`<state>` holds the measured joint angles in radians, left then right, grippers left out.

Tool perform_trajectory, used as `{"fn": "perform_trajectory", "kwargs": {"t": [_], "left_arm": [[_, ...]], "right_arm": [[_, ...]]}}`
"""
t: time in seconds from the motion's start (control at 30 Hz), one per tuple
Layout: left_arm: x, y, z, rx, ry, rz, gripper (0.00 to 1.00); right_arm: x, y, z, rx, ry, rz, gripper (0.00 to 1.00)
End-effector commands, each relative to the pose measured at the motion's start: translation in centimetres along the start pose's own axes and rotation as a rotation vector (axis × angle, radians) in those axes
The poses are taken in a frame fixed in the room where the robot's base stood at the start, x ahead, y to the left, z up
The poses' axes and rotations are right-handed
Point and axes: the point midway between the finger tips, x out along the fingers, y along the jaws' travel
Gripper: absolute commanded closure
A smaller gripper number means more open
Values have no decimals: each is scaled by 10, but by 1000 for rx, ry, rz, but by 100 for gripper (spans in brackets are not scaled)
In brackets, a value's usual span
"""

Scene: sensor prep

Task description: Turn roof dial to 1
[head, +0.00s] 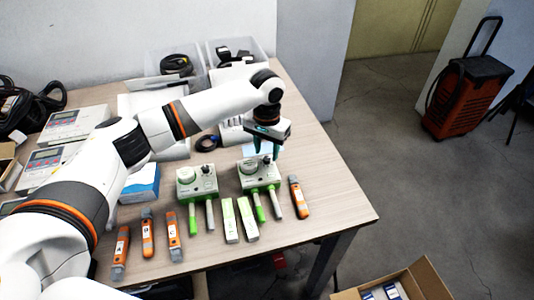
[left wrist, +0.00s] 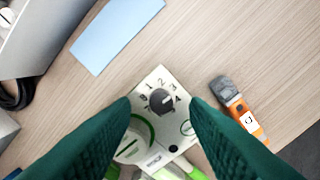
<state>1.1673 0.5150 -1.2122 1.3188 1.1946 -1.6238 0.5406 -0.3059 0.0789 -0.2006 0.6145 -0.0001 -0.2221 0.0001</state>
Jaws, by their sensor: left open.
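Two white-and-green sensor boxes stand on the table, a left one (head: 197,182) and a right one (head: 259,176). My left gripper (head: 266,154) is open, with green fingers pointing down above the back of the right box. In the left wrist view a black dial (left wrist: 160,101) sits between the two fingertips, apart from both as far as I can see. The numbers 1, 2, 3 and 4 arc around it on a white face (left wrist: 158,77). The dial's white mark points to the right side, away from the 1. No label reading "roof" is legible. My right gripper is not in view.
An orange-and-grey handheld tool (head: 299,197) lies right of the right box; several similar tools lie at the front left. Two white-green blocks (head: 230,220) lie in front. A light blue sheet (left wrist: 117,32) lies behind the box.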

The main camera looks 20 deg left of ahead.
Motion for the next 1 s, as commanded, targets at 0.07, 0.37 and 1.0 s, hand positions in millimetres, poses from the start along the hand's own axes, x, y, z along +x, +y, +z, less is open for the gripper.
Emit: {"fn": "perform_trajectory", "kwargs": {"t": [0.07, 0.37, 1.0], "left_arm": [[11, 0, 0, 1, 1, 0, 58], [22, 0, 0, 2, 0, 0, 58], [20, -1, 0, -14, 0, -1, 100]], "right_arm": [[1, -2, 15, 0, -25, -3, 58], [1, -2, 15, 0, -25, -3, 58], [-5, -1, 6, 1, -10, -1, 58]]}}
